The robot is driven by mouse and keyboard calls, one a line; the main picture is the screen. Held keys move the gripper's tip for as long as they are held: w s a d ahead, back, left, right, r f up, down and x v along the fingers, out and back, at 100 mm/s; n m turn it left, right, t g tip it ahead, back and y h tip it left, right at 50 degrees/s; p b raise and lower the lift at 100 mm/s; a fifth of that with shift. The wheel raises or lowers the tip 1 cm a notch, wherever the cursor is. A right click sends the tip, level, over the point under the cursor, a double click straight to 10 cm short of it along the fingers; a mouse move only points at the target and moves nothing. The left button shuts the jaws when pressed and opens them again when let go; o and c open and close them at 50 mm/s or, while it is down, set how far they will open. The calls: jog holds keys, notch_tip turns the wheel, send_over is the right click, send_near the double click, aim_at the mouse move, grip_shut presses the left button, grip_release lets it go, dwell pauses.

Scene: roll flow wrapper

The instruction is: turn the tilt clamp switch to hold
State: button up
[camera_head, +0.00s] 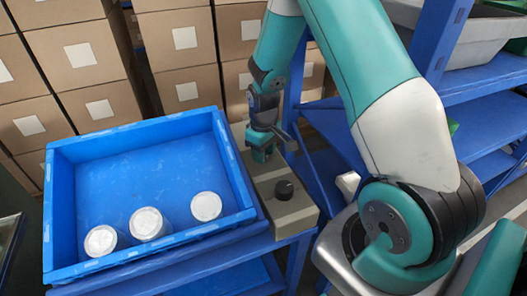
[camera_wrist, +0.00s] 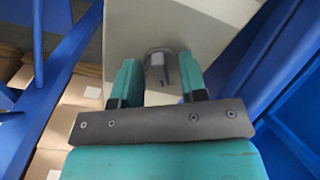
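A beige-grey control box (camera_head: 298,212) stands right of the blue tray, with a round black knob (camera_head: 284,189) on its near part. My gripper (camera_head: 260,154) points down over the far part of this box. In the wrist view, a grey switch knob (camera_wrist: 158,58) with a lighter raised bar sits on a pale panel (camera_wrist: 130,33). My gripper's teal fingers (camera_wrist: 158,72) are apart, one on each side of this knob in the picture, with nothing held. I cannot tell whether they touch it, nor read any switch marking. The gripper hides that part of the box in the head view.
A blue tray (camera_head: 150,127) holds three white-topped rolls (camera_head: 146,223) near its front edge. Stacked cardboard boxes (camera_head: 75,60) stand behind. Blue shelving (camera_head: 480,85) with a grey bin (camera_head: 475,45) is at the right. Blue frame bars (camera_wrist: 265,50) flank the panel in the wrist view.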

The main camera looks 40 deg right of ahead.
grip_shut()
jog(key=shift+m, duration=0.4)
jog(key=m+p, duration=0.1)
jog(key=m, duration=0.4)
jog(key=shift+a+m+p, duration=0.1)
jog(key=shift+m+p, duration=0.2)
jog(key=shift+p, duration=0.05)
jog(key=m+p, duration=0.1)
jog(key=m, duration=0.4)
jog(key=shift+m, duration=0.4)
grip_release()
